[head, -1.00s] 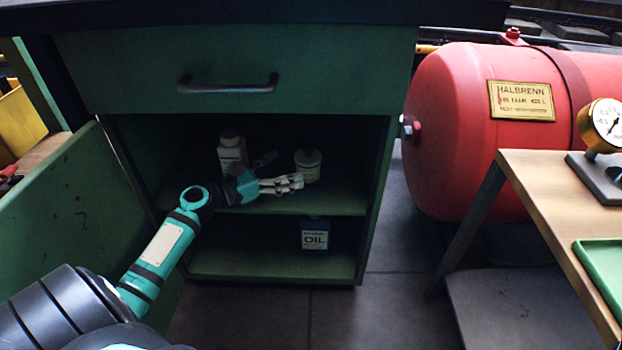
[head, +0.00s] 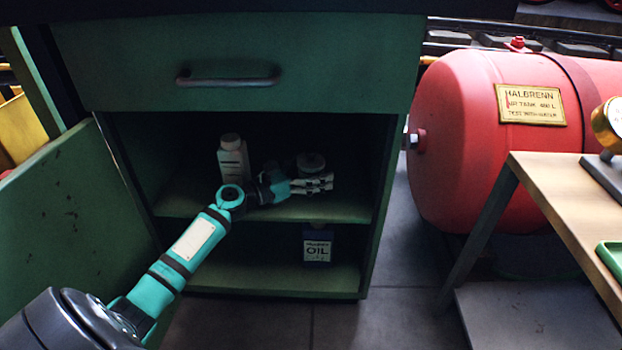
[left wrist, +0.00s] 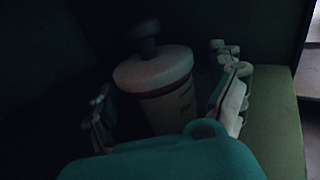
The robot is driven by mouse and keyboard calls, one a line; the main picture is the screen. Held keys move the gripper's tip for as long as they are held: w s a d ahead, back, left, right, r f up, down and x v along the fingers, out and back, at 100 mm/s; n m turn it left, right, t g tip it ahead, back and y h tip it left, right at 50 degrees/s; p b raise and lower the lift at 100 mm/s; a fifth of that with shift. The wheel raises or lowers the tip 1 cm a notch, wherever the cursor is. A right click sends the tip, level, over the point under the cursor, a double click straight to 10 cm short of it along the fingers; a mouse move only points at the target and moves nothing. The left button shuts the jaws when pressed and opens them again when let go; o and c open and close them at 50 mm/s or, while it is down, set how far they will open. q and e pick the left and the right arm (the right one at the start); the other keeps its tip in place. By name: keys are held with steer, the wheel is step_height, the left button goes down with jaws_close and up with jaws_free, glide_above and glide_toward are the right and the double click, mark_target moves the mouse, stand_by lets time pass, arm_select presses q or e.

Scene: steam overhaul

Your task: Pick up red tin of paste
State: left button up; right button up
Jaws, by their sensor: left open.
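A small round tin (head: 311,162) with a wide flat lid stands on the upper shelf of the open green cabinet, in shade. In the left wrist view the tin (left wrist: 155,73) stands upright between the two open finger sets of my left gripper (left wrist: 168,95), with a dark knob-like shape at the lid's far side. Whether a finger touches it I cannot tell. My right gripper is not in view.
A white bottle (head: 232,160) stands left of the tin on the same shelf (head: 345,210). An oil can (head: 317,246) stands on the lower shelf. The drawer handle (head: 228,80) juts out above. The open door (head: 75,220) is at left, a red tank (head: 460,140) and a bench (head: 560,190) at right.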

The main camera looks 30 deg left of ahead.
arm_select(q)
steer(key=shift+c, duration=0.4)
steer(key=c, duration=1.6)
steer(key=shift+r, duration=0.1)
steer(key=shift+c, duration=1.1)
steer(key=shift+r, duration=0.1)
